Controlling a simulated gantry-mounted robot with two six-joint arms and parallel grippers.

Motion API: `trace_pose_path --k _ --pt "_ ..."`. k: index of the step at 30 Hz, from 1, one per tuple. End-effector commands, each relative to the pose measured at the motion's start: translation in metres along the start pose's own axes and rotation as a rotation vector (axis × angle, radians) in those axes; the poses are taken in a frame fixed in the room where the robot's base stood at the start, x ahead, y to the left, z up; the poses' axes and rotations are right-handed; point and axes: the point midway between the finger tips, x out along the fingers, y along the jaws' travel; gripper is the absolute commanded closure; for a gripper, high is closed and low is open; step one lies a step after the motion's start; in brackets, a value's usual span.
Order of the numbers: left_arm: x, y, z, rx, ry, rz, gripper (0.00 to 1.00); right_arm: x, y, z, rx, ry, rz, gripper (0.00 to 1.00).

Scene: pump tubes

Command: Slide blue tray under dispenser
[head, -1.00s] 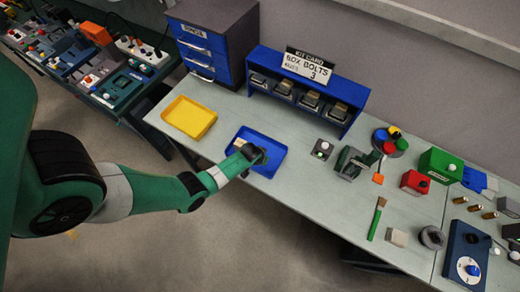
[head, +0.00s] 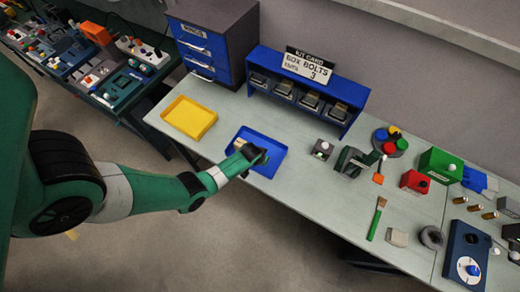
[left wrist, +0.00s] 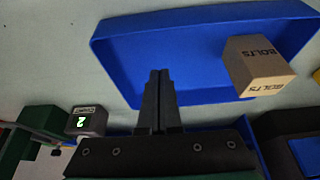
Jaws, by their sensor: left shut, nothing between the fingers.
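The blue tray (head: 269,164) lies near the front left of the bench. It also shows in the left wrist view (left wrist: 125,60), with a tan box marked BOLTS (left wrist: 262,66) inside it. My left gripper (head: 260,157) is over the tray in the head view. In the left wrist view its fingers (left wrist: 159,74) are shut together with nothing between them, beside the box. I cannot tell if they touch the tray. The blue dispenser (head: 350,91) stands at the back, behind and right of the tray, with several bays. My right gripper is not in view.
A yellow tray (head: 190,117) lies left of the blue tray. A blue drawer cabinet (head: 206,52) stands behind it. A small grey device (head: 322,150) sits to the right. The bench between the blue tray and the dispenser looks clear.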

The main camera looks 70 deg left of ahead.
Motion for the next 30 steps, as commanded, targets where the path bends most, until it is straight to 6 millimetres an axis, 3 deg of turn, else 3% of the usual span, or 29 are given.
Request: trace_pose_path --k 30 --pt "0.025 0.000 0.011 0.000 0.000 0.000 1.00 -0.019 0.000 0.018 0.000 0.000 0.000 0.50"
